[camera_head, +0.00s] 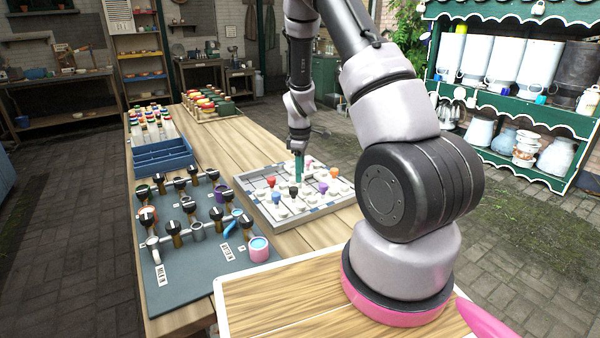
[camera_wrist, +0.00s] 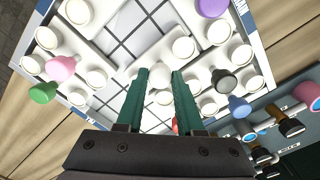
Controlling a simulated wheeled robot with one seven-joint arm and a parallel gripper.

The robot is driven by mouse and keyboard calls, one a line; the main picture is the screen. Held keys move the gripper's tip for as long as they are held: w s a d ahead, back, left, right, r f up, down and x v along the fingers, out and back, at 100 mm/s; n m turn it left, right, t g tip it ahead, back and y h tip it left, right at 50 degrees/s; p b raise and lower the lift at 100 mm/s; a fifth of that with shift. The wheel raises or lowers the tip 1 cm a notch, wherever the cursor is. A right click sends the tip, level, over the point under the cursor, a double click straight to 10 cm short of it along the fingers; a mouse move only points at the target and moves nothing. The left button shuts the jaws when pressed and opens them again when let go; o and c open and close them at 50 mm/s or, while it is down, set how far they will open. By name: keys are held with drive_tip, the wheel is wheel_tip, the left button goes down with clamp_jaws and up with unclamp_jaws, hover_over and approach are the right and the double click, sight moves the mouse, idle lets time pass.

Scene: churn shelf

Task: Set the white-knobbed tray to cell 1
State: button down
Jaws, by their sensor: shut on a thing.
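A sliding board (camera_head: 253,206) lies on the wooden table, its pale trays bearing white round studs and coloured knobs. My gripper (camera_head: 298,178) points down over its middle. In the wrist view its teal fingers (camera_wrist: 159,80) stand either side of a white knob (camera_wrist: 160,97), shut on it. The tray under this knob is partly hidden by the fingers. A bare gridded strip of the board (camera_wrist: 125,45) shows beyond the fingertips. Which cell is number 1 cannot be read.
Near my fingers are a black knob (camera_wrist: 223,82), a blue knob (camera_wrist: 240,106), a pink knob (camera_wrist: 62,68), a green knob (camera_wrist: 43,92) and a purple knob (camera_wrist: 212,7). A dark valve panel (camera_head: 205,262) and a blue bin (camera_head: 163,157) lie to the left.

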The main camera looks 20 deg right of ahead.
drive_tip(key=w, duration=0.4)
drive_tip(key=w+a, duration=0.1)
drive_tip(key=w, duration=0.2)
drive_tip(key=w+a, duration=0.1)
drive_tip(key=w, duration=0.3)
drive_tip(key=shift+w+a, duration=0.1)
drive_tip(key=shift+w, duration=0.25)
drive_tip(key=shift+w+a+r, duration=0.1)
drive_tip(key=shift+w, duration=0.2)
drive_tip(key=c, duration=0.5)
unclamp_jaws()
drive_tip(key=shift+w, duration=0.1)
wheel_tip(320, 180, up, 11)
drive_tip(key=shift+f, duration=0.15)
